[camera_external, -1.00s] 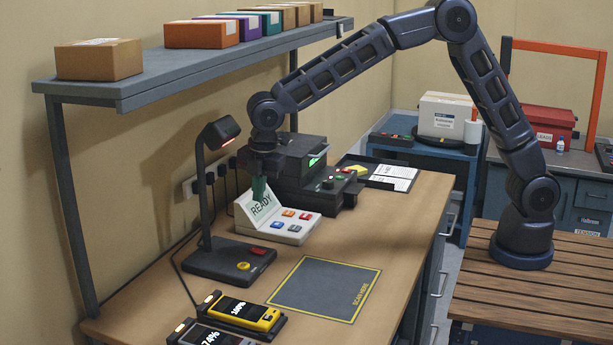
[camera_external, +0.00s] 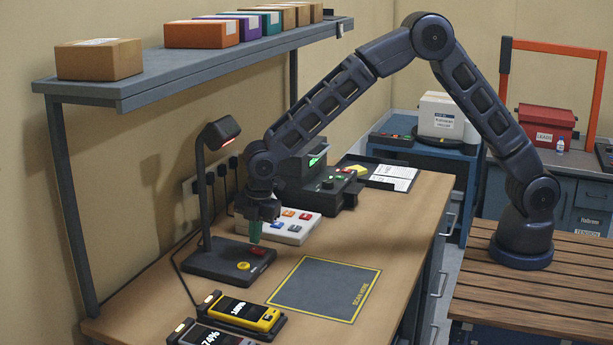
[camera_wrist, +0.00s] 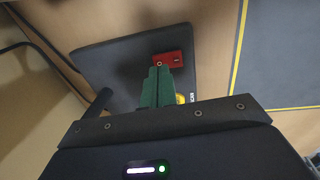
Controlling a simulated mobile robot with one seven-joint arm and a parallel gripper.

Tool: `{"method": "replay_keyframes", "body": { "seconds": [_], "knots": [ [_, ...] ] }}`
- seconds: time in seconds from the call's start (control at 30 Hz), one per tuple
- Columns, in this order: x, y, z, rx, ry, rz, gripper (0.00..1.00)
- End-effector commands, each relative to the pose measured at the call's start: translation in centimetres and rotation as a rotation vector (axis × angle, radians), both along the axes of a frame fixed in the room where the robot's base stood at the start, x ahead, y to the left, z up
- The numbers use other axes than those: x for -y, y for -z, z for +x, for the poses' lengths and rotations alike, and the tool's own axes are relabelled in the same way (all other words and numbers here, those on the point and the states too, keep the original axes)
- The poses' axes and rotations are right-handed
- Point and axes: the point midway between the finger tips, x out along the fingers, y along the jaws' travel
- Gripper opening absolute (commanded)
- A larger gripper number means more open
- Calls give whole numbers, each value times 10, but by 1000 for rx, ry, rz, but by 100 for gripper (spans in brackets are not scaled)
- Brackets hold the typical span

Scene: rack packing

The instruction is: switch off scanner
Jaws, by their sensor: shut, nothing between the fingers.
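The scanner (camera_external: 203,175) is a dark stand with a bent neck over a flat base; red light shows under its head. A red rocker switch (camera_external: 259,251) and a round yellow button (camera_external: 243,266) are on its base (camera_external: 210,262). In the wrist view the red switch (camera_wrist: 178,60) lies at the fingertips, and the yellow button (camera_wrist: 181,98) is partly hidden behind the fingers. My gripper (camera_external: 255,240) points down with its green fingers together and empty, right at the red switch. I cannot tell whether the tips touch it.
A white keypad box (camera_external: 292,228) stands just behind, its display hidden by my arm. A black printer (camera_external: 315,180) is beyond it. Yellow and grey handhelds (camera_external: 243,312) sit in front. The scan mat (camera_external: 325,287) to the right is clear. A shelf (camera_external: 200,75) with boxes overhangs the left.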

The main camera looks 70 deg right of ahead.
Motion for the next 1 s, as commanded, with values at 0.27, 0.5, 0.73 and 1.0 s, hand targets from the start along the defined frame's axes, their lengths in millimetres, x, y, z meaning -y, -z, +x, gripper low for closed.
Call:
{"method": "replay_keyframes", "body": {
  "seconds": [0.27, 0.5, 0.73, 1.0],
  "knots": [
    [0, 16, 2, 0, 0, 0, 0],
    [0, 17, 2, 0, 1, 0, 0],
    [0, 21, 4, -1, 2, 1, 0],
    [1, 22, 2, -3, 1, -1, 0]
  ]
}}
